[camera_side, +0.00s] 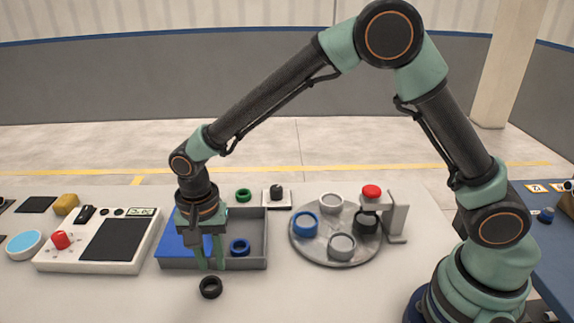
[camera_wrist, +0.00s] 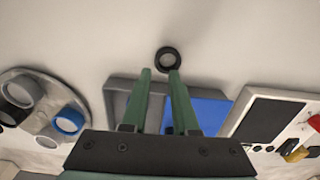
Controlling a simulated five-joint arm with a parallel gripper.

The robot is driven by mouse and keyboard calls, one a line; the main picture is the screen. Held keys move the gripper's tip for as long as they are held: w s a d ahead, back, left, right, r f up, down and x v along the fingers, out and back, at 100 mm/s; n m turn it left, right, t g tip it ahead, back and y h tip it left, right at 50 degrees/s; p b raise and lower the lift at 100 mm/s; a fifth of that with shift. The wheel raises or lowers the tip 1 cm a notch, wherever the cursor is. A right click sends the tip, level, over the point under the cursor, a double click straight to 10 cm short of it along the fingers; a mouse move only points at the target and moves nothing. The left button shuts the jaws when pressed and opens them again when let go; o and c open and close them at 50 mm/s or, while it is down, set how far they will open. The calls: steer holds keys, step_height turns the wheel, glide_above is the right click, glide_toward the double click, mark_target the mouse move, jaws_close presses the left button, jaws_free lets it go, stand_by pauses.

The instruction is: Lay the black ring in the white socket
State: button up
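The black ring (camera_side: 210,287) lies flat on the table just in front of the tray. In the wrist view the ring (camera_wrist: 168,59) is just beyond my fingertips, nearer the right finger. My gripper (camera_side: 210,266) points down over the tray's front part, its two green fingers apart with nothing between them. The gripper (camera_wrist: 160,71) also shows open in the wrist view. A whitish socket (camera_side: 331,202), probably the white one, stands at the back of the round grey turntable (camera_side: 312,247). A greyer socket (camera_side: 342,246) stands at its front.
The grey tray (camera_side: 262,232) has a blue left section and holds a blue ring (camera_side: 240,247). The turntable also carries a blue socket (camera_side: 305,224) and a black one (camera_side: 366,222) beneath a red-topped press (camera_side: 371,191). A control panel (camera_side: 60,253) is left.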

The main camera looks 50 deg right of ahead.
mark_target(219, 283)
steer(key=shift+d+f, duration=0.2)
steer(key=shift+f, duration=1.45)
steer(key=shift+d+f, duration=0.15)
steer(key=shift+f, duration=1.5)
jaws_close()
